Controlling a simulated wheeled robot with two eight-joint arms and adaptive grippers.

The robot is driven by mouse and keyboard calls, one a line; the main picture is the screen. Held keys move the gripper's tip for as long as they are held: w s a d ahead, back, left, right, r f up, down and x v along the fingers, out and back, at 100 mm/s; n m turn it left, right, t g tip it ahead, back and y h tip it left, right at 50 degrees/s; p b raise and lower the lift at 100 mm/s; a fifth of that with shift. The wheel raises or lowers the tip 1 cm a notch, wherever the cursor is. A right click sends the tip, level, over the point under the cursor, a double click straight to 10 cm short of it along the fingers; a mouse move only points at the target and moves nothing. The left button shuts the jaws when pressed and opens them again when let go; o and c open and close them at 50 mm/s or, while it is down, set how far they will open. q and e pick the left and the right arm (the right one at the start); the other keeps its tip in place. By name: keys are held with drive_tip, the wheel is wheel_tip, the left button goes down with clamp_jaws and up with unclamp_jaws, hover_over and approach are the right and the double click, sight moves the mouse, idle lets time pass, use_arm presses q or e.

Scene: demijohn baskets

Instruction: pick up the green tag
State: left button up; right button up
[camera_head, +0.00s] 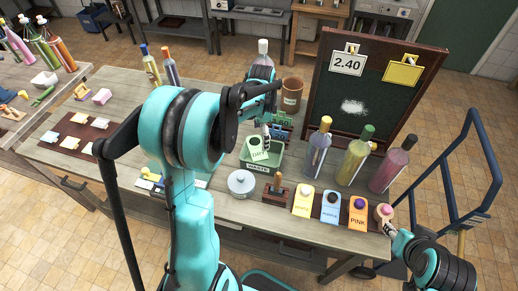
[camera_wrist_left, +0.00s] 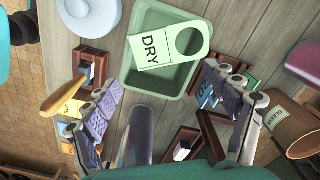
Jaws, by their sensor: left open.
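The green tag (camera_head: 257,150) is pale green with a round hole and the word DRY. It lies in a small green tray (camera_head: 262,168) labelled WASTE, tilted against the tray's edge. My left gripper (camera_head: 266,125) is above the back of the tray, close to the tag. In its wrist view the fingers (camera_wrist_left: 165,112) are spread wide with nothing gripped.
A round lidded tin (camera_head: 241,183) and a wooden-handled stamp (camera_head: 276,188) stand in front of the tray. A brown pot (camera_head: 291,95) stands behind it. Several bottles (camera_head: 319,148) and a chalkboard (camera_head: 370,85) are to the right. Labelled tags (camera_head: 330,207) line the front edge.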

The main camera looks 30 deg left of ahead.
sight(258, 153)
use_arm(q)
drive_tip(key=f, duration=0.2)
drive_tip(key=s+f+b, duration=0.1)
drive_tip(key=f, duration=0.3)
drive_tip(key=shift+s+a, duration=0.15)
drive_tip(key=shift+s, duration=0.1)
drive_tip(key=shift+f, duration=0.4)
drive_tip(key=shift+f+b, duration=0.2)
drive_tip(key=shift+b, duration=0.35)
drive_tip(key=c, duration=0.8)
drive_tip(key=shift+c, duration=0.4)
